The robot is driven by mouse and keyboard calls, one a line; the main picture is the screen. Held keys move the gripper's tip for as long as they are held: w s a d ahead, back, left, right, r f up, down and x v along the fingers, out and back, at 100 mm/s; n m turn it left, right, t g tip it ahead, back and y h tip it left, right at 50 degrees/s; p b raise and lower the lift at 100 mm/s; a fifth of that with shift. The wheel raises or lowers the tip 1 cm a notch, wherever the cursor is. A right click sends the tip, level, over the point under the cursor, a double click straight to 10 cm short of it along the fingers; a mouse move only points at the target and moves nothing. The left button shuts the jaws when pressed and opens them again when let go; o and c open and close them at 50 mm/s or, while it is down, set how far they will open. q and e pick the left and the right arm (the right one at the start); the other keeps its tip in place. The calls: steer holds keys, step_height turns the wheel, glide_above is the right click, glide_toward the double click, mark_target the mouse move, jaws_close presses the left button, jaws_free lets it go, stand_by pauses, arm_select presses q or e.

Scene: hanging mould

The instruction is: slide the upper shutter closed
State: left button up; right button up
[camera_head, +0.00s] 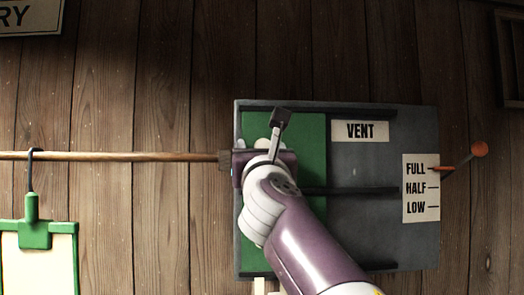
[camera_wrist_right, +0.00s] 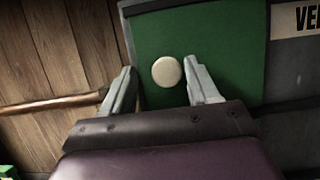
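The upper shutter (camera_head: 312,140) is a green panel at the left of the grey vent board (camera_head: 365,235), between dark rails. A round cream knob (camera_wrist_right: 167,71) on green shows in the right wrist view. My right gripper (camera_head: 258,140) is in front of the upper shutter and hides part of it. In the right wrist view its two fingers (camera_wrist_right: 160,75) are spread, one on each side of the knob, with gaps on both sides. Whether the fingertips reach the knob's depth is unclear. My left gripper is not in view.
A second green panel (camera_head: 312,212) lies below the middle rail (camera_head: 350,190), partly behind my right arm.

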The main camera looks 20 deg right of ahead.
steer(key=b+v, duration=0.6)
steer(key=v, duration=0.6)
steer(key=shift+s+f+b, duration=0.15)
steer(key=shift+s+b, duration=0.05)
steer(key=shift+b, duration=0.2)
steer(key=shift+a, duration=0.15)
